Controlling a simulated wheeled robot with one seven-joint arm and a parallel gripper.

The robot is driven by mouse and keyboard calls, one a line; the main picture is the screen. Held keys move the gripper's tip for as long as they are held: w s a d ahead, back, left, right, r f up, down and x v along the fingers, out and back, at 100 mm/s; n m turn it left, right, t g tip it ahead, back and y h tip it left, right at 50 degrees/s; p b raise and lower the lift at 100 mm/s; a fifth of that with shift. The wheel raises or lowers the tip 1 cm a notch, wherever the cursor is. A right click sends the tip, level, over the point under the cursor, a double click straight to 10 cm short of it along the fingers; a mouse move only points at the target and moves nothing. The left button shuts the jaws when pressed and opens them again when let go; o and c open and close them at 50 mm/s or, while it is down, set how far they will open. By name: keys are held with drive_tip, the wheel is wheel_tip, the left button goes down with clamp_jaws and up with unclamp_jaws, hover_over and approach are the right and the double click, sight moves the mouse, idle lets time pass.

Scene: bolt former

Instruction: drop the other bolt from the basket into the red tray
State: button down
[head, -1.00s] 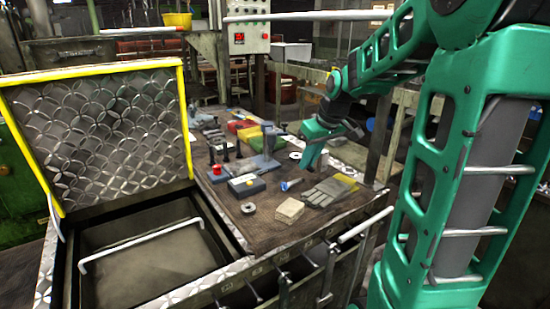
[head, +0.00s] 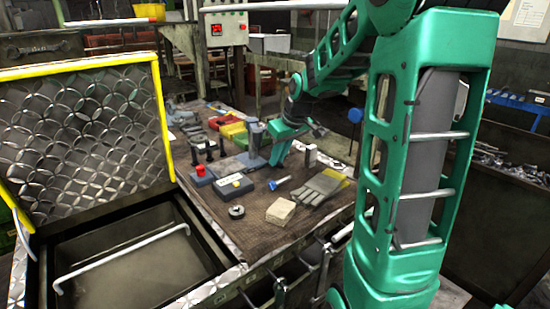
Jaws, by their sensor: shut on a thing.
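My gripper (head: 276,161) points down over the work table, behind the glove and just right of the grey-blue fixture. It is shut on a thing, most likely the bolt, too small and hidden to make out. The red tray (head: 222,120) lies further back on the table, to the left of my gripper, with yellow and green pieces beside it. A small blue-headed piece (head: 277,183), perhaps a bolt, lies on the table just below my gripper in the picture. I cannot make out the basket with certainty.
A grey work glove (head: 318,189) and a pale block (head: 280,211) lie at the table's front. An open yellow-edged lid (head: 85,130) rises on the left.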

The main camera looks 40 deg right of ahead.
drive_tip(key=shift+a, duration=0.1)
drive_tip(key=c, duration=1.8)
unclamp_jaws()
drive_tip(key=shift+f, duration=0.1)
